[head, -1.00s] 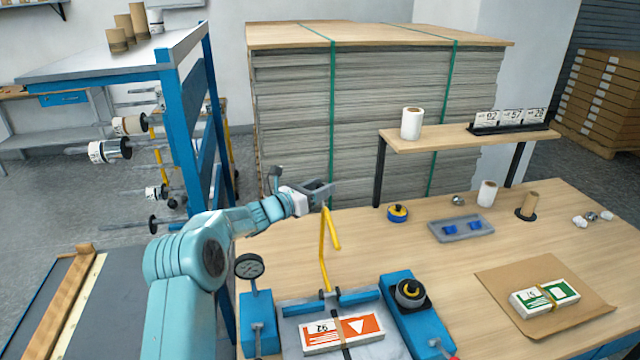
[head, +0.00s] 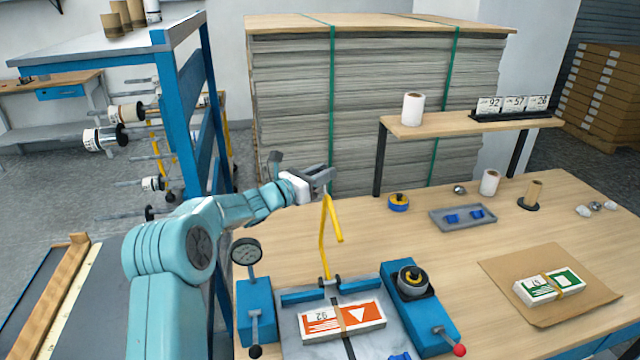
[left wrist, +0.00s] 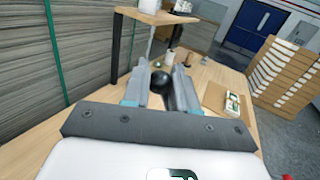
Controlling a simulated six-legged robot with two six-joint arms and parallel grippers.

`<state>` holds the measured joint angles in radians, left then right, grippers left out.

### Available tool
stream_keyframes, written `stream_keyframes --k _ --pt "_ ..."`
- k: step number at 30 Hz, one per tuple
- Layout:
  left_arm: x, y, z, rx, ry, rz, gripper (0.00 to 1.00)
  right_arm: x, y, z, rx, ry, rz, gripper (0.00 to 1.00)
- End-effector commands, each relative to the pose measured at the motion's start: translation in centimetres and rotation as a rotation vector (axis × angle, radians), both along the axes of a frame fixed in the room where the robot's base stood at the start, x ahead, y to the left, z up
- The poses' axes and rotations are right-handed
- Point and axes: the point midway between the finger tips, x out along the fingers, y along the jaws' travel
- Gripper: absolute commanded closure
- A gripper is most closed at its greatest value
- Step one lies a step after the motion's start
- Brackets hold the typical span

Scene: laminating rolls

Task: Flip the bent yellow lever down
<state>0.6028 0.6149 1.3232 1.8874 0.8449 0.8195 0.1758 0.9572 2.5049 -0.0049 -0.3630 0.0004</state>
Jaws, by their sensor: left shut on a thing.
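The bent yellow lever (head: 324,240) stands raised behind the blue-and-grey press on the table, its bend at the top. My left gripper (head: 324,183) is at the lever's upper end, shut on it. In the left wrist view, a black ball knob and dark grip (left wrist: 160,82) show between the fingers (left wrist: 155,88); the yellow part is hidden there. An orange-and-white banded pack (head: 342,319) lies on the press bed in front of the lever. My right gripper is not in view.
A blue unit with a black-yellow knob (head: 412,281) and a red-tipped lever stands right of the press. A round black pad (head: 246,252) rises at the left. A wooden shelf (head: 470,125) stands behind. The middle of the table is fairly clear.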

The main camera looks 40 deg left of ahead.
Motion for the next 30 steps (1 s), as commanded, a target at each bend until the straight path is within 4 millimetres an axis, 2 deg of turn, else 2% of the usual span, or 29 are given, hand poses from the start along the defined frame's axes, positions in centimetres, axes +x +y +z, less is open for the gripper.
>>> stream_keyframes --k 1,9,15,21,30 --pt "-0.6 -0.7 -1.0 0.026 -0.02 -0.001 1.0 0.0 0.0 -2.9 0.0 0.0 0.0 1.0" --pt "-3.8 -4.7 -0.2 0.16 -0.128 0.0 1.0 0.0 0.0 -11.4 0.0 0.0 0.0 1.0" --pt "-6.2 -7.6 0.1 0.254 -0.203 0.001 1.0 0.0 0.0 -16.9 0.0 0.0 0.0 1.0" --pt "-8.0 -10.0 0.3 0.331 -0.264 0.001 1.0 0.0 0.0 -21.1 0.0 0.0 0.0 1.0" --pt "-9.7 -12.0 0.5 0.4 -0.317 0.001 1.0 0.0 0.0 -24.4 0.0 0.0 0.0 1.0"
